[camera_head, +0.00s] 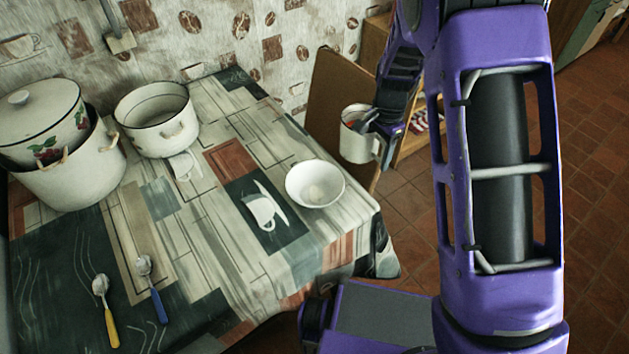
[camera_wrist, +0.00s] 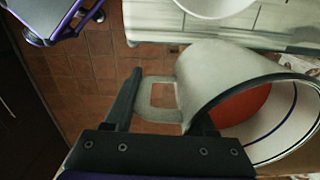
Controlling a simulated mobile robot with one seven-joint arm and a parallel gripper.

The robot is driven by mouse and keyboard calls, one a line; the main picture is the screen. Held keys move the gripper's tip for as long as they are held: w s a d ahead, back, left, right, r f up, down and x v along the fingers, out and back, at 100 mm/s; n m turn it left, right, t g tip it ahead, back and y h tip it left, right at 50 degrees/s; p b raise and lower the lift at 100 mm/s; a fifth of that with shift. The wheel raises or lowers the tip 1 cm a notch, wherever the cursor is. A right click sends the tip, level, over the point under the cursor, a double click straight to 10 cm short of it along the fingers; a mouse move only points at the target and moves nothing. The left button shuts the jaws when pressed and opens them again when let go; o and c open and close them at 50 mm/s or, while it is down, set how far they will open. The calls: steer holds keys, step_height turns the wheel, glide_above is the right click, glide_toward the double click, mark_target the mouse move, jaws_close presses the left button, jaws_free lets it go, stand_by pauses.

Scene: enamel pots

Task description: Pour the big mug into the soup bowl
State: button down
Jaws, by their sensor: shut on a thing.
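The big mug (camera_head: 358,147) is cream-white with a dark rim line. It is held in the air off the table's right edge, about upright in the head view. My gripper (camera_head: 369,121) is shut on it at the rim on the handle side. In the wrist view the mug (camera_wrist: 225,65) shows its handle between my two fingers (camera_wrist: 165,105), with one finger at the rim. Something orange-red (camera_wrist: 240,105) shows inside the mug. The soup bowl (camera_head: 315,196) is white and stands upright on the table, left of and below the mug. Its edge also shows in the wrist view (camera_wrist: 215,6).
The table (camera_head: 215,235) carries a white pot (camera_head: 158,135), a larger lidded pot (camera_head: 70,175) and two spoons, yellow-handled (camera_head: 108,312) and blue-handled (camera_head: 154,292). A brown board (camera_head: 335,95) stands behind the mug. The cloth around the bowl is clear of objects.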

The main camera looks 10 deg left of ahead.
mark_target(341, 147)
steer(key=a+m, duration=0.1)
steer(key=a, duration=0.2)
steer(key=w+a+m, duration=0.1)
steer(key=a+m, duration=0.1)
steer(key=a, duration=0.1)
steer(key=a+f+m, duration=0.1)
steer(key=a, duration=0.2)
steer(key=shift+w+f, duration=0.1)
steer(key=shift+w, duration=0.15)
steer(key=s+a+f+m, duration=0.1)
steer(key=a+m, duration=0.1)
steer(key=a, duration=0.3)
steer(key=s+a+m, duration=0.1)
steer(key=a+m, duration=0.2)
steer(key=a, duration=0.3)
steer(key=s+a+f+m, duration=0.1)
steer(key=a+m, duration=0.1)
steer(key=a, duration=0.3)
steer(key=shift+s+a+f, duration=0.1)
steer(key=shift+a+f, duration=0.15)
steer(key=shift+f, duration=0.1)
steer(key=s+a+m, duration=0.1)
steer(key=s+a+f+m, duration=0.1)
steer(key=a, duration=0.1)
steer(key=s+a+f+m+p, duration=0.1)
steer(key=shift+s+a+f, duration=0.15)
steer(key=shift+a+f, duration=0.05)
steer(key=shift+s+a+f+m, duration=0.25)
steer(key=shift+s+a+m, duration=0.05)
steer(key=shift+a+m, duration=0.1)
